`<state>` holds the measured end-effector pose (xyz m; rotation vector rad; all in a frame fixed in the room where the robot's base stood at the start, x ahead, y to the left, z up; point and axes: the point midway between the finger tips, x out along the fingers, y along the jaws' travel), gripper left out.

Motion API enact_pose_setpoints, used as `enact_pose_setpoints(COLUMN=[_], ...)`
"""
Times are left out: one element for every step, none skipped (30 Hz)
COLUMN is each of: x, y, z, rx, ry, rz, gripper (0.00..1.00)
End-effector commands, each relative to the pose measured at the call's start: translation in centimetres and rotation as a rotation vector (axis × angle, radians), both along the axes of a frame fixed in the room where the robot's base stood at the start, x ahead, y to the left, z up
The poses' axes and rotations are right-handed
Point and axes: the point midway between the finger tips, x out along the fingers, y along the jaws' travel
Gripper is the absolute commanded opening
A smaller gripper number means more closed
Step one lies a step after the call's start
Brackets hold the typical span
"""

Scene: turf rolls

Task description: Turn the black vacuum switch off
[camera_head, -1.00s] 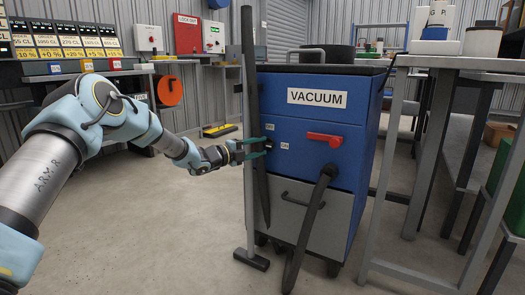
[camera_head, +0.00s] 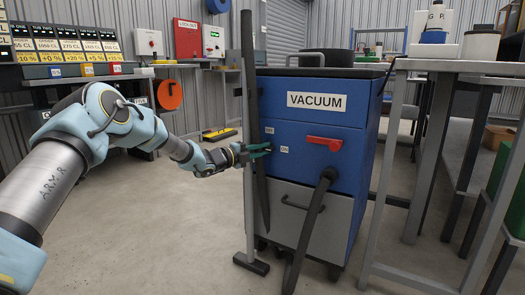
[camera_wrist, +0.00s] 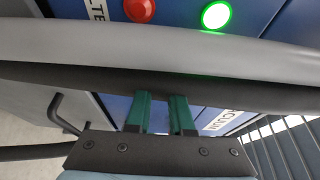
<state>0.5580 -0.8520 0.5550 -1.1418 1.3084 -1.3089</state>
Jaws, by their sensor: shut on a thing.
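The blue vacuum cabinet (camera_head: 345,151) stands right of centre in the head view, with a white VACUUM label (camera_head: 317,101) on its front. The small black switch (camera_head: 273,147) is on the left of that front, beside small white labels, and is mostly hidden by my fingers.
A grey wand (camera_head: 248,190) and a dark tube (camera_head: 261,185) stand upright close to my gripper. A red handle (camera_head: 323,144) and a black hose (camera_head: 310,220) are to the right. A metal table (camera_head: 450,66) stands further right. The wrist view shows a lit green lamp (camera_wrist: 216,15).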

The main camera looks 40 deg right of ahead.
Motion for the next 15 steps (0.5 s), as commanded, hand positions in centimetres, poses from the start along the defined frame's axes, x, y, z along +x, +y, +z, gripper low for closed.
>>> enact_pose_setpoints(x=[0.01,0.01,0.01,0.01,0.01,0.01,0.01,0.02,0.02,0.02,0.02,0.01,0.01,0.01,0.01], y=[0.02,0.02,0.02,0.02,0.02,0.02,0.02,0.03,0.03,0.03,0.03,0.03,0.03,0.03,0.03], z=[-0.02,-0.02,-0.02,-0.02,-0.02,-0.02,-0.02,-0.03,-0.03,-0.03,-0.04,-0.05,-0.06,-0.06,-0.08], rx=[0.0,0.0,0.0,0.0,0.0,0.0,0.0,0.0,0.0,0.0,-0.001,-0.001,-0.002,-0.003,-0.005], ry=[0.0,0.0,0.0,0.0,0.0,0.0,0.0,0.0,0.0,0.001,0.002,0.006,0.009,0.015,0.023], rz=[0.0,0.0,0.0,0.0,0.0,0.0,0.0,0.0,0.0,0.0,0.0,0.0,0.0,0.0,0.0], gripper=[0.0,0.0,0.0,0.0,0.0,0.0,0.0,0.0,0.0,0.0,0.0,0.0,0.0,0.0,0.0])
